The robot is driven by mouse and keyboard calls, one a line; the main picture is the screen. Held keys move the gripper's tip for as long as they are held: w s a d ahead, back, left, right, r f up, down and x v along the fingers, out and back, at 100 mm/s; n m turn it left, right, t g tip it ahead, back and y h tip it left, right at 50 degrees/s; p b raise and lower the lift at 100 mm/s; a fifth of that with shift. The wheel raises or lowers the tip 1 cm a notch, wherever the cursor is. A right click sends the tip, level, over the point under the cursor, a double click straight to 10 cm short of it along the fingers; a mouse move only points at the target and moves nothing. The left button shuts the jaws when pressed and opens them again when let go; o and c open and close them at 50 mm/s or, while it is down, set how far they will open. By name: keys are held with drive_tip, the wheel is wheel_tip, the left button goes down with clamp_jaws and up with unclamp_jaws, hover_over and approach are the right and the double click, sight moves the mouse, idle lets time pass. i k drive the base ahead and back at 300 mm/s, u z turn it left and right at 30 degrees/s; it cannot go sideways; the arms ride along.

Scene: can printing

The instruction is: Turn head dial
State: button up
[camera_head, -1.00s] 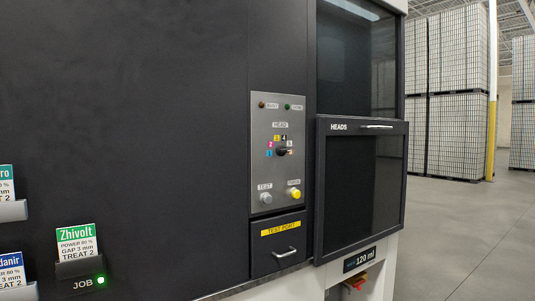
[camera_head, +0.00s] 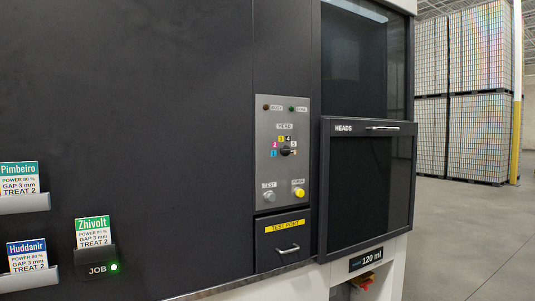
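The head dial (camera_head: 285,151) is a small dark knob on a grey metal control panel (camera_head: 272,176), right of the middle in the head camera view. Coloured number marks surround it, and a HEAD label (camera_head: 285,126) sits above it. The position its pointer faces is too small to tell. Below it on the panel are a grey TEST button (camera_head: 268,196) and a yellow button (camera_head: 299,193). Two small lamps sit at the panel's top. My gripper is not in view.
A HEADS door (camera_head: 365,190) with a handle stands right of the panel. A TEST PORT drawer (camera_head: 284,240) with a handle is below it. Job cards, including Zhivolt (camera_head: 93,232), sit in holders at left, with a green JOB light (camera_head: 114,267). Stacked pallets (camera_head: 478,135) stand beyond open floor.

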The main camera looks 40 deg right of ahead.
sight(285, 150)
drive_tip(key=u, duration=1.1)
drive_tip(key=k, duration=1)
drive_tip(key=z, duration=1.35)
drive_tip(key=i, duration=0.85)
drive_tip(key=z, duration=0.05)
